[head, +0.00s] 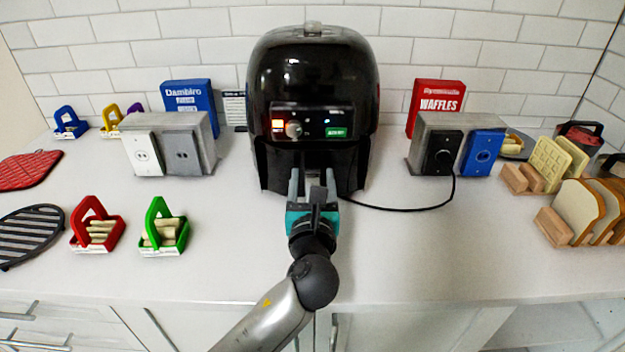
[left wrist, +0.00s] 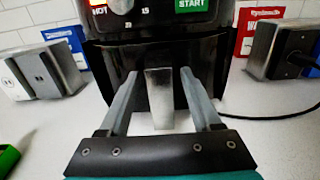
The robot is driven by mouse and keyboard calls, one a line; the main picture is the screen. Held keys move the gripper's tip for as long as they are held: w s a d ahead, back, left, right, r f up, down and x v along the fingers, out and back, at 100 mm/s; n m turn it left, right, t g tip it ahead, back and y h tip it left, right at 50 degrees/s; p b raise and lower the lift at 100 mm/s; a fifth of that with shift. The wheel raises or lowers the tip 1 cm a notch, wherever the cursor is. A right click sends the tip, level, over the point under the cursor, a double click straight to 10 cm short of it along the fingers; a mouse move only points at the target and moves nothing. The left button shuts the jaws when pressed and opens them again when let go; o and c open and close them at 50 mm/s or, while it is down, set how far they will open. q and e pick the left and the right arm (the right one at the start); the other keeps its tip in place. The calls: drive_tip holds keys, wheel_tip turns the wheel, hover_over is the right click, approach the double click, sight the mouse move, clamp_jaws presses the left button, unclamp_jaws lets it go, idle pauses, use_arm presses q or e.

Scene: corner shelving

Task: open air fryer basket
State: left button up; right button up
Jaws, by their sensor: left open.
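The black air fryer (head: 312,80) stands on the counter against the tiled wall, with a dial and a green start label on its front. It also shows in the left wrist view (left wrist: 220,60). Its basket front (left wrist: 108,68) looks closed. The grey basket handle (left wrist: 160,98) sticks out toward me. My left gripper (head: 312,178) is in front of the air fryer. In the left wrist view my left gripper (left wrist: 162,95) is open, with one finger on each side of the handle and gaps between. My right gripper is out of view.
Grey outlet boxes stand left (head: 195,140) and right (head: 430,125) of the air fryer. A black cord (head: 400,208) runs to the right box. Red (head: 97,225) and green (head: 162,228) carriers stand at left, bread slices (head: 580,210) at right. The front counter is mostly clear.

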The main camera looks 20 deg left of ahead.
use_arm(q)
clamp_jaws()
idle(0.3)
idle(1.0)
